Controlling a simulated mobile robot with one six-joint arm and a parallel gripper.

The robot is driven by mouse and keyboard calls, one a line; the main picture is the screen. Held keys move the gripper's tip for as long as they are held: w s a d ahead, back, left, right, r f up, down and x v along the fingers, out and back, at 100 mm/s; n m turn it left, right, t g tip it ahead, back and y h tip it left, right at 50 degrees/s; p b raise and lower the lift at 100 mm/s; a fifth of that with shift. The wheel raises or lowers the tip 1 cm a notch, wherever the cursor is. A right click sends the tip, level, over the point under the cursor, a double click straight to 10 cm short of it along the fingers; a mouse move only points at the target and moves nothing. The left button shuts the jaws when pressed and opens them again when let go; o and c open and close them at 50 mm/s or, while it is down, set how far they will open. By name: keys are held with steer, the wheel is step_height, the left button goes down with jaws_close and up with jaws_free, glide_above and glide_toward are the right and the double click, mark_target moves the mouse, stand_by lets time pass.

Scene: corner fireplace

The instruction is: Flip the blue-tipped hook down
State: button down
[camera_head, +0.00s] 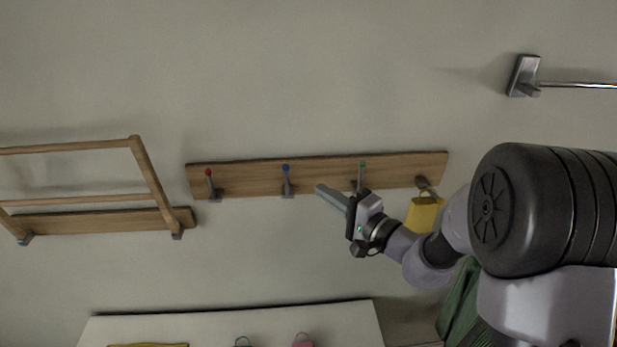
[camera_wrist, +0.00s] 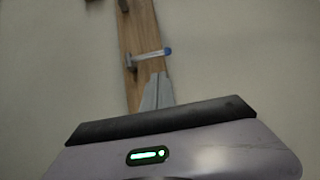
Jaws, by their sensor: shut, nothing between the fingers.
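The blue-tipped hook (camera_head: 287,181) stands up from the wooden rail (camera_head: 250,176) on the wall, its blue tip at the top. It also shows in the wrist view (camera_wrist: 152,54), with the blue tip at its right end. My gripper (camera_head: 319,188) is shut and empty. It is just right of the blue-tipped hook in the head view, with a gap between them. In the wrist view the gripper's fingers (camera_wrist: 157,90) lie over the rail, below the hook, and appear apart from it.
A red-tipped hook (camera_head: 210,184) stands up to the left. A green-tipped hook (camera_head: 362,174) stands close behind my gripper. A yellow bag-like thing (camera_head: 424,213) hangs at the rail's right end. A wooden rack (camera_head: 152,185) juts out at left; a metal bar (camera_head: 575,86) is upper right.

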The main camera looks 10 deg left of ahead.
mark_target(287, 182)
steer(key=p+x, duration=0.3)
steer(key=x, duration=0.6)
steer(key=shift+w+a, duration=0.1)
steer(key=shift+a, duration=0.1)
steer(key=shift+f+b, duration=0.35)
steer(key=shift+b, duration=0.9)
steer(key=shift+s+d+r+n+y+b, duration=0.1)
steer(key=shift+s+r+n+y+b, duration=0.15)
steer(key=shift+b, duration=0.3)
steer(key=shift+f+b, duration=0.1)
steer(key=shift+b, duration=0.25)
